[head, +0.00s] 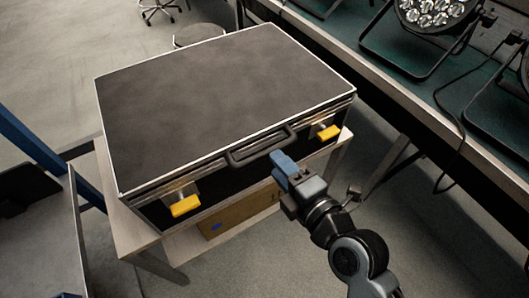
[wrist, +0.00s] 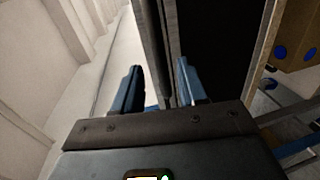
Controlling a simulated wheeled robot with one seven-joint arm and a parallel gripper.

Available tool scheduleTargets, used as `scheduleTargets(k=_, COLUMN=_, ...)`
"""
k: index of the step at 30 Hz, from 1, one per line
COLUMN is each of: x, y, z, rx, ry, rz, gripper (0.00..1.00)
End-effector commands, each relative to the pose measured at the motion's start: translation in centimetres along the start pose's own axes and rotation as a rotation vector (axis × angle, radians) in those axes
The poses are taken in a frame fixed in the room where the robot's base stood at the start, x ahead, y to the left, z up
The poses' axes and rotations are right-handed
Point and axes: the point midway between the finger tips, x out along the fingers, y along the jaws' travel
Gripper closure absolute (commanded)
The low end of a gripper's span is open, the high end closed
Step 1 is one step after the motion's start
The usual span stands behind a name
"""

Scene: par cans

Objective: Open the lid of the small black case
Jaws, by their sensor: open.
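The black case (head: 220,85) lies flat on a small table, its lid down and edged with bright metal trim. A dark handle (head: 262,147) is on its front, between a left yellow latch (head: 185,206) and a right yellow latch (head: 328,132); both latches stick outward. My gripper (head: 284,165) is at the case's front, just right of the handle. In the wrist view my gripper (wrist: 158,85) has its two blue fingers apart, with the case's metal-trimmed edge (wrist: 167,50) beyond and between them. I cannot tell whether either finger touches the case.
The case's small table (head: 135,235) has a cardboard box (head: 235,215) on its lower shelf. A long green-topped bench (head: 475,125) with a par can (head: 437,12) runs along the right. A dark surface (head: 35,225) is at the left. Open floor lies in front.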

Motion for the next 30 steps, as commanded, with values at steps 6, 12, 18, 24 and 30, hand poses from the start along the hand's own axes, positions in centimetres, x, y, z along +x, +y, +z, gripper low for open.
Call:
scheduleTargets(k=6, x=3.5, y=0.3, z=0.1, rx=0.000, ry=-0.001, rz=0.001, gripper=0.58)
scheduleTargets(k=12, x=5.5, y=0.1, z=0.0, rx=0.001, ry=-0.001, rz=0.000, gripper=0.58)
scheduleTargets(k=18, x=6.1, y=0.1, z=0.0, rx=0.001, ry=-0.001, rz=0.001, gripper=0.58)
scheduleTargets(k=24, x=6.1, y=0.0, z=0.0, rx=0.001, ry=-0.001, rz=0.000, gripper=0.62)
scheduleTargets(k=30, x=6.0, y=0.0, z=0.0, rx=0.001, ry=-0.001, rz=0.000, gripper=0.81)
